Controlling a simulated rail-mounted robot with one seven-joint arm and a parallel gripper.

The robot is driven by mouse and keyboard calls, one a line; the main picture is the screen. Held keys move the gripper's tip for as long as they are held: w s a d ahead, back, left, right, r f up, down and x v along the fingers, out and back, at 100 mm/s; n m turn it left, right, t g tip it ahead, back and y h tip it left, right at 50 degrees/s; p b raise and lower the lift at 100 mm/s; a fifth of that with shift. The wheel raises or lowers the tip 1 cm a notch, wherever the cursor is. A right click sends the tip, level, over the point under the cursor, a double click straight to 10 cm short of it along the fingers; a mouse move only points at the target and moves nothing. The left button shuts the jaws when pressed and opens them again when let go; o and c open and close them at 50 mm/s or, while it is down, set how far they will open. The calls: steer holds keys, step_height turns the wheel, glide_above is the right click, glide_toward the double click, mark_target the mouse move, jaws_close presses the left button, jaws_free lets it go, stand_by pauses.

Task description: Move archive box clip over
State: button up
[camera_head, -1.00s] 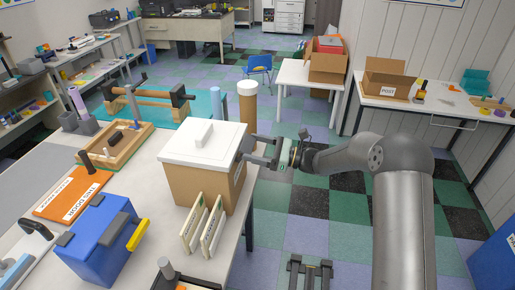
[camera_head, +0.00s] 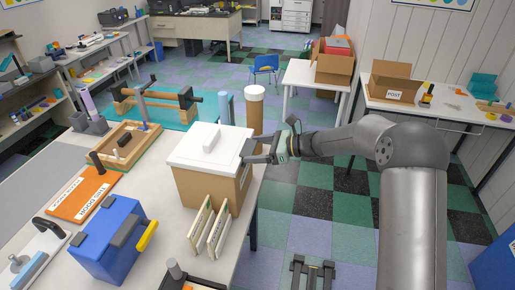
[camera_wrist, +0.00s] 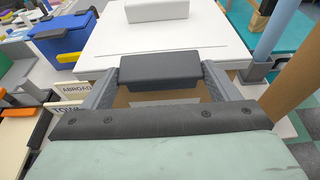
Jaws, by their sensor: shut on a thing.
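The archive box (camera_head: 204,190) is a tan carton with a white lid (camera_head: 190,152) and a raised white handle, standing at the table's right edge. Its clip (camera_wrist: 158,68) is a dark grey block at the lid's near edge in the wrist view. In the head view the clip is small and partly hidden at the box's right side. My gripper (camera_head: 254,150) reaches in from the right and is shut on the clip, one finger on each side of it. The clip appears to be still against the box. The lid lies flat on the box.
White upright card dividers (camera_head: 208,228) stand close in front of the box. A blue case (camera_head: 103,252) with a yellow handle is at the front left. A tan cylinder (camera_head: 256,110) stands behind the box. The checkered floor (camera_head: 330,205) to the right is open.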

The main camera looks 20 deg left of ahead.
steer(key=o, duration=0.9)
steer(key=b+v, duration=0.4)
steer(key=v, duration=1.3)
steer(key=shift+d, duration=0.2)
steer(key=shift+w+r, duration=0.1)
steer(key=shift+r, duration=0.05)
steer(key=s+d+f+n+h, duration=0.2)
steer(key=s+d+n+h, duration=0.3)
steer(key=s, duration=0.6)
steer(key=s+d+f+n+t+h, duration=0.1)
steer(key=s+d+f+n+h, duration=0.1)
steer(key=s+d+n+h, duration=0.3)
steer(key=s+d+f+n+t+h, duration=0.1)
steer(key=s+d+n+h, duration=0.3)
steer(key=s, duration=1.4)
steer(key=d+f+n, duration=0.1)
steer(key=d+n, duration=0.2)
steer(key=d, duration=0.3)
steer(key=shift+f+h, duration=0.15)
steer(key=shift+h, duration=0.25)
